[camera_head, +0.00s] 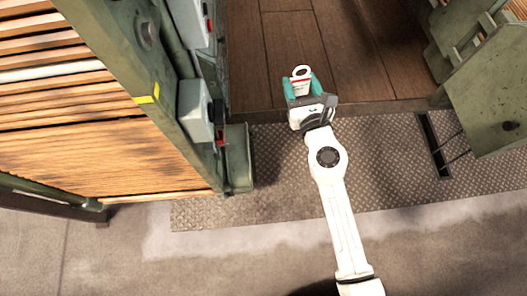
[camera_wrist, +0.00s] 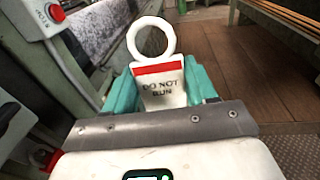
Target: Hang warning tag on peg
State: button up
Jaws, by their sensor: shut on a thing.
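The warning tag (camera_wrist: 160,86) is white with a red band, the words "DO NOT RUN" and a large ring at its top. My gripper (camera_wrist: 162,82) is shut on the tag's body, with one teal finger on each side. The ring stands up clear beyond the fingertips. In the head view the tag (camera_head: 301,79) is held between the teal fingers of my gripper (camera_head: 301,87), over the wooden floor's near edge. I cannot make out the peg in either view.
A green machine frame (camera_head: 130,65) with grey boxes (camera_head: 195,112) and red buttons stands on the left. Another green machine part (camera_head: 490,105) is at the right. Wooden planks (camera_head: 290,35) and a metal tread plate (camera_head: 290,165) lie between them.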

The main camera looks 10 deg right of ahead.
jog(key=a+f+n+g+y+b, duration=0.1)
jog(key=a+f+n+y+b, duration=0.1)
jog(key=f+b, duration=0.3)
jog(key=a+f+n+g+y+b, duration=0.1)
jog(key=a+f+n+y+b, duration=0.2)
jog(key=f, duration=0.5)
jog(key=y+b, duration=0.1)
jog(key=b, duration=0.1)
jog(key=shift+s+a+g+y+b, duration=0.2)
jog(key=shift+a+g+y+b, duration=0.1)
jog(key=shift+g+y+b, duration=0.1)
jog(key=s+a+f+n+g+y+b, duration=0.1)
jog(key=f+n+g+y+b, duration=0.1)
jog(key=f+b, duration=0.1)
jog(key=s+a+f+n+g+y+b, duration=0.1)
jog(key=s+a+f+g+b, duration=0.1)
jog(key=f+b, duration=0.2)
jog(key=s+a+f+n+g+y+b, duration=0.1)
jog(key=f+n+g+y+b, duration=0.1)
jog(key=f+b, duration=0.2)
jog(key=shift+s+a+n+y, duration=0.3)
jog(key=shift+s, duration=0.1)
jog(key=shift+a, duration=0.9)
jog(key=shift+c, duration=0.7)
jog(key=shift+a+b, duration=0.35)
jog(key=shift+a, duration=2.3)
jog(key=shift+c, duration=0.6)
jog(key=shift+d, duration=0.1)
jog(key=shift+s+d+r, duration=0.1)
jog(key=shift+d, duration=0.05)
